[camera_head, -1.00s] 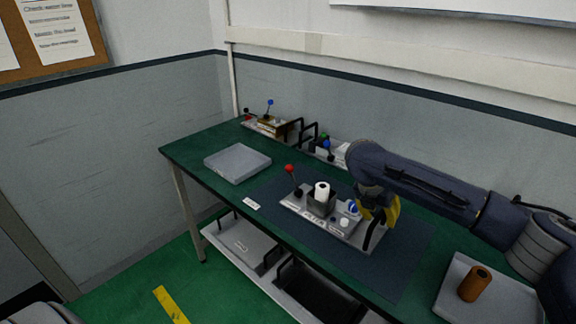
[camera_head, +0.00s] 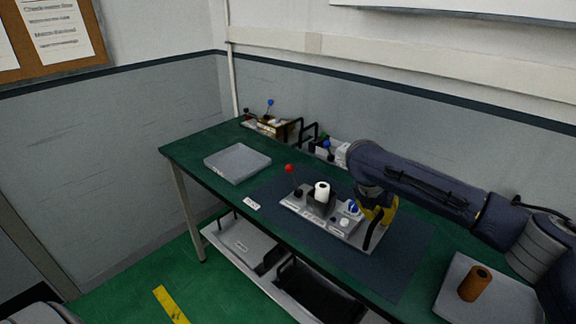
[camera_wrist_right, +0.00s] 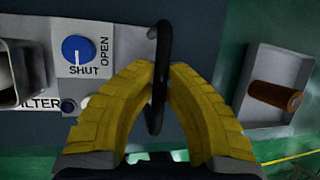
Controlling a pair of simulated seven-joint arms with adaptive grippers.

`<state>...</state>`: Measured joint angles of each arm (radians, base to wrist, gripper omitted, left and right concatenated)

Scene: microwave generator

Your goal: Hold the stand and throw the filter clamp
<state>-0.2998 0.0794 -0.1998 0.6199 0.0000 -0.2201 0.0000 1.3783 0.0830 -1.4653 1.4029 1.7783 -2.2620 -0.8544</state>
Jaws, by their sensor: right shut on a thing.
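The stand (camera_head: 350,237) is a light grey plate on the dark mat, with a black handle (camera_head: 374,234) at its right end. A lever with a red ball (camera_head: 289,168) rises at its left end and seems to be the filter clamp. A white filter (camera_head: 322,188) stands in a dark holder beside it. My right gripper (camera_head: 380,212) has yellow fingers around the black handle. In the right wrist view the fingers close on the handle bar (camera_wrist_right: 159,75) from both sides. My left gripper is not in view.
A blue knob (camera_wrist_right: 77,49) marked SHUT and OPEN sits near the handle. An empty grey tray (camera_head: 238,163) is at the left. More fixtures (camera_head: 268,127) stand at the back.

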